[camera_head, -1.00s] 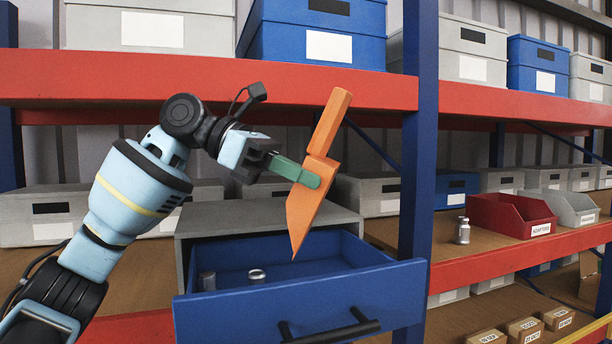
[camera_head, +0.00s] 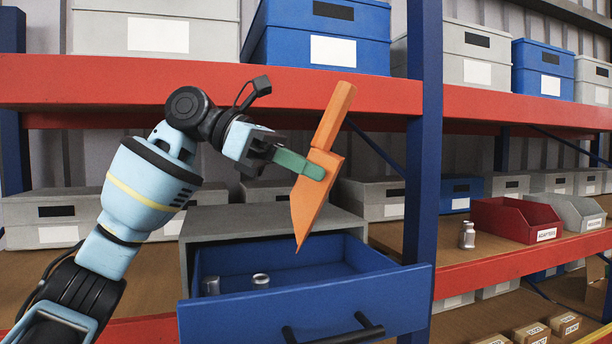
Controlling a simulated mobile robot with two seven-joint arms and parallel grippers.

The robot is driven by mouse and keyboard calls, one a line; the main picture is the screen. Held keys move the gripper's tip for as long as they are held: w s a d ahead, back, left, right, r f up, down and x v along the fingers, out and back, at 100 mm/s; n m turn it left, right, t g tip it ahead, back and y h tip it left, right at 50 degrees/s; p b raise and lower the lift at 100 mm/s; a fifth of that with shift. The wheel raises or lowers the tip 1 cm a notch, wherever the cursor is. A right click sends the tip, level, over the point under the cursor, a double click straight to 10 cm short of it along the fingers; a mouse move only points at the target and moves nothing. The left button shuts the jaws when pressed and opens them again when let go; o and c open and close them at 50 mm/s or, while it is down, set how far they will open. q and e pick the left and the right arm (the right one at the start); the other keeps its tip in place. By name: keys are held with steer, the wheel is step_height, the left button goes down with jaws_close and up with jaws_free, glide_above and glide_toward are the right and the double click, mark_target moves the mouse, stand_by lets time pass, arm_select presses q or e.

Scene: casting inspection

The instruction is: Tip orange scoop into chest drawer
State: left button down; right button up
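The orange scoop (camera_head: 315,185) is held steeply tilted, its handle up and its pointed end down, above the open chest drawer. My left gripper (camera_head: 312,168), with green fingers, is shut on the scoop near the base of its handle. The blue drawer (camera_head: 300,312) is pulled out of the grey chest (camera_head: 240,222) on the shelf. Two small metal parts lie inside the drawer, one at the left (camera_head: 211,286) and one nearer the middle (camera_head: 261,281). The inside of the scoop is turned away from view. My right gripper is not in view.
A blue rack post (camera_head: 424,150) stands just right of the drawer. To the right are a red bin (camera_head: 512,218), a grey bin (camera_head: 577,213) and a metal part (camera_head: 467,236).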

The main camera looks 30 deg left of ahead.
arm_select(q)
steer(key=shift+r, duration=0.75)
steer(key=shift+f, duration=1.6)
steer(key=shift+r, duration=1.6)
steer(key=shift+f, duration=1.6)
steer(key=shift+s, duration=0.1)
